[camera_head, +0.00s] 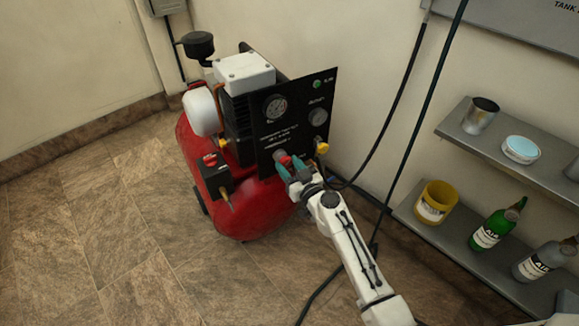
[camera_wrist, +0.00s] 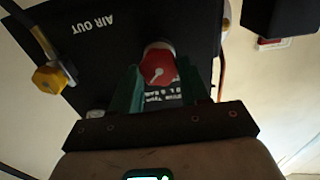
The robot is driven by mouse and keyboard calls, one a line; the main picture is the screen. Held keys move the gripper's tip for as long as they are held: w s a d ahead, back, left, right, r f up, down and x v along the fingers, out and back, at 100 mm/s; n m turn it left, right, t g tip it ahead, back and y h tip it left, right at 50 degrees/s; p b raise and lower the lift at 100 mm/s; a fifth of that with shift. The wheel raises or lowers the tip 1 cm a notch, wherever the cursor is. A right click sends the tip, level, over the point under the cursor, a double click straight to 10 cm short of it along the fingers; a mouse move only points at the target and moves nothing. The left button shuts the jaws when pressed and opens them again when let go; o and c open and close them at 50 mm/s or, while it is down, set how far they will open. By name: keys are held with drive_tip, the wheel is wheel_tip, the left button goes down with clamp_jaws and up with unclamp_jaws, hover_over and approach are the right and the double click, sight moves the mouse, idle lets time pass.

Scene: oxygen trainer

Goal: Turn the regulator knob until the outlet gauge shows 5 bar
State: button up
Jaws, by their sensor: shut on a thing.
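The red regulator knob (camera_wrist: 158,66) sits on the black front panel (camera_wrist: 80,60) of a red compressor, and a white pointer mark shows on its face. My gripper (camera_wrist: 160,85) has its green fingers on either side of the knob and is shut on it. In the head view my gripper (camera_head: 290,168) reaches the lower part of the panel, and the knob (camera_head: 284,160) shows between the fingers. Two round gauges are on the panel: a larger one (camera_head: 275,107) and a smaller one (camera_head: 318,116) by the outlet label. Their readings are too small to tell.
The red tank (camera_head: 240,215) stands on a tiled floor against the wall. A yellow outlet fitting (camera_head: 322,148) with a black hose is right of the knob. Metal shelves (camera_head: 455,235) at the right hold a cup, a yellow tub and bottles. Floor at the left is clear.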

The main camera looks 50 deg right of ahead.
drive_tip(key=shift+m, duration=0.3)
drive_tip(key=m+b, duration=0.1)
drive_tip(key=m, duration=0.5)
drive_tip(key=shift+d, duration=0.1)
drive_tip(key=m, duration=0.6)
drive_tip(key=shift+d+f+m+b, duration=0.1)
drive_tip(key=shift+f+m+b, duration=0.05)
drive_tip(key=shift+m+b, duration=0.15)
drive_tip(key=m, duration=0.6)
drive_tip(key=shift+s+f, duration=0.1)
drive_tip(key=m+p, duration=0.1)
drive_tip(key=m, duration=0.5)
drive_tip(key=shift+f, duration=0.15)
drive_tip(key=o, duration=1.1)
drive_tip(key=shift+c, duration=0.2)
drive_tip(key=shift+s, duration=0.1)
